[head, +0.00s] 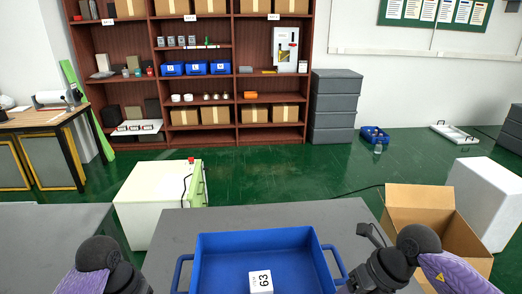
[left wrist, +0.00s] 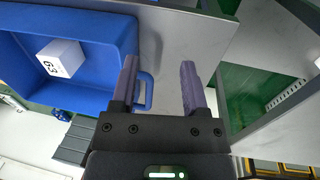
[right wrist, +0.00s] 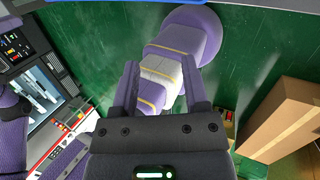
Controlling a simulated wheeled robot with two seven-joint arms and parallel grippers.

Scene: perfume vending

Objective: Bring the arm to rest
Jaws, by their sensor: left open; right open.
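My left gripper (left wrist: 160,85) is open with nothing between its fingers. In the left wrist view its left finger overlaps a handle of the blue tray (left wrist: 125,40); I cannot tell whether they touch. My right gripper (right wrist: 160,88) is open and empty. Its wrist view looks down over the green floor and purple parts of my own body. In the head view my two arms come in at the bottom left and bottom right corners, on either side of the blue tray (head: 212,250). A white box marked 63 (head: 261,282) sits in the tray; the left wrist view shows it too (left wrist: 62,57).
The tray stands on a grey table (head: 170,240). An open cardboard box (head: 425,198) and a white block (head: 485,190) are at the right. A white cabinet (head: 150,195) stands beyond the table at left. Brown shelves (head: 120,45) line the back wall.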

